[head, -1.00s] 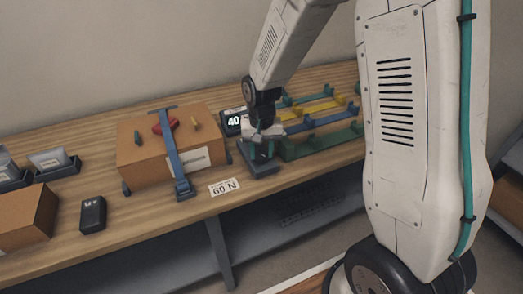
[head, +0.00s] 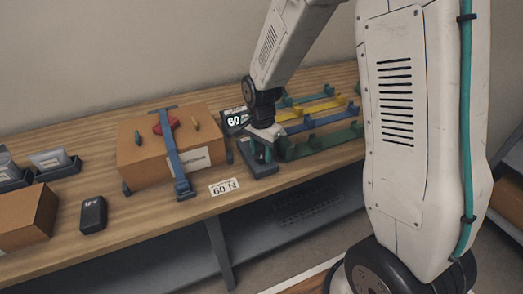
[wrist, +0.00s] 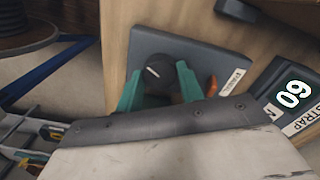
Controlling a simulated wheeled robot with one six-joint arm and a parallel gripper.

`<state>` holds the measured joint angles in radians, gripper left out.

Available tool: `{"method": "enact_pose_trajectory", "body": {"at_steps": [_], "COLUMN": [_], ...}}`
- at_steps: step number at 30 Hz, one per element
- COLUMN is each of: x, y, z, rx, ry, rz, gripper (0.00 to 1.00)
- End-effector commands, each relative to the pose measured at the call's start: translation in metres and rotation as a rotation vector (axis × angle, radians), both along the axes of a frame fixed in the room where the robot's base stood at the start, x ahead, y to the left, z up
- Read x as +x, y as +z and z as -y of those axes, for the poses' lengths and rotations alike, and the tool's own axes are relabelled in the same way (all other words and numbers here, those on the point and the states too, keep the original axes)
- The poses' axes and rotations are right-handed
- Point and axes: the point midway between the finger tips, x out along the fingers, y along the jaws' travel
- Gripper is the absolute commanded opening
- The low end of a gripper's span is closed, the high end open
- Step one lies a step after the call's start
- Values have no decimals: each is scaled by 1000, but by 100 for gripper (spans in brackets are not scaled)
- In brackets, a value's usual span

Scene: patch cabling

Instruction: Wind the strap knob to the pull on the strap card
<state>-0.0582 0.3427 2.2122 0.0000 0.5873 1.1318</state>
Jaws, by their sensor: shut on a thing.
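The dark strap knob (wrist: 157,72) with a white pointer line sits on a grey base block, seen in the wrist view. My gripper (wrist: 158,82) has its teal fingers shut on the knob, one on each side. In the head view my gripper (head: 262,150) is over the base block (head: 262,170) and hides the knob. The strap readout (wrist: 288,95) shows 60, and it also shows 60 in the head view (head: 235,120). The strap card (head: 223,187) on the bench front reads 60 N. A blue strap (head: 176,155) runs over a brown box (head: 136,170).
A small orange part (wrist: 212,85) stands on the base block beside my finger. Green, blue and yellow racks (head: 320,140) lie just right of my gripper. A dark small box (head: 93,214) and grey trays (head: 55,164) are at the left.

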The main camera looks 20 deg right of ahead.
Motion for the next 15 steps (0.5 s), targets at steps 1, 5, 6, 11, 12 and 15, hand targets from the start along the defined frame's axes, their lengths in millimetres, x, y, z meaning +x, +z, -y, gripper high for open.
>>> {"method": "enact_pose_trajectory", "body": {"at_steps": [1, 5, 6, 11, 12, 15], "x": [1, 1, 1, 1, 1, 1], "y": [1, 1, 1, 1, 1, 1], "z": [0, 0, 0, 0, 0, 0], "rx": [1, 1, 1, 1, 1, 1], "ry": [-14, -43, -48, -58, -59, -58], "rz": [3, 3, 3, 3, 3, 3], "gripper": [15, 15, 15, 15, 15, 15]}}
